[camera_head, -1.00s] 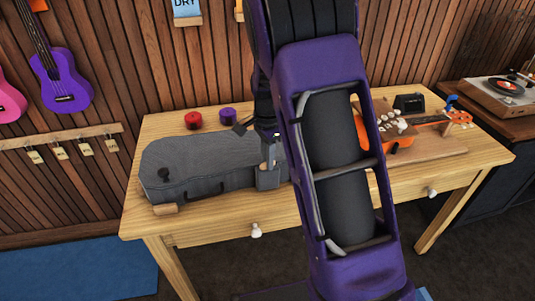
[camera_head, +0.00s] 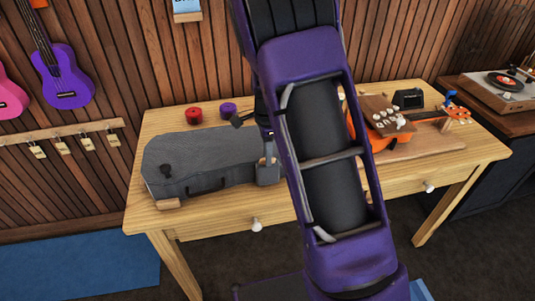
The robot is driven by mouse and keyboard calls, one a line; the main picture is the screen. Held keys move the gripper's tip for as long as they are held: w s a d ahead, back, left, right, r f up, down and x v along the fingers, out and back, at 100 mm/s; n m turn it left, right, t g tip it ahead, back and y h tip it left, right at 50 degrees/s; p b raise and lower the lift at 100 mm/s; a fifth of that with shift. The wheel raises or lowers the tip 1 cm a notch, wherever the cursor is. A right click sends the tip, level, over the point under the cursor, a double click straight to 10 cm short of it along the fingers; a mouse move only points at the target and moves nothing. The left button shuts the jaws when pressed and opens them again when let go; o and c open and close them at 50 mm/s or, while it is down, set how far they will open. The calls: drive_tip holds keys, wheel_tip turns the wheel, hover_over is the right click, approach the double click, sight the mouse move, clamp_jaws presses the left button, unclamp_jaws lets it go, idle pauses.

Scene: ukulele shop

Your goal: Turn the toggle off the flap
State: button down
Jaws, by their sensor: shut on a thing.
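A grey ukulele case (camera_head: 195,155) lies on the wooden table. A grey flap (camera_head: 268,174) hangs at the right part of its front side. My gripper (camera_head: 267,150) points down at the top of this flap, partly hidden behind my purple arm. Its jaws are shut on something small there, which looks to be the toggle. The toggle itself is too small and covered to make out, so its angle cannot be told. A dark fitting (camera_head: 166,171) shows at the case's left end.
A red roll (camera_head: 194,114) and a purple roll (camera_head: 228,108) stand behind the case. An orange ukulele (camera_head: 362,140) and a wooden block with pale knobs (camera_head: 385,117) are at the right. My arm hides the table's middle. The table's front left is clear.

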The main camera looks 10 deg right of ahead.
drive_tip(key=c, duration=0.8)
unclamp_jaws()
drive_tip(key=shift+o, duration=0.2)
wheel_tip(320, 180, up, 18)
drive_tip(key=shift+f, duration=0.25)
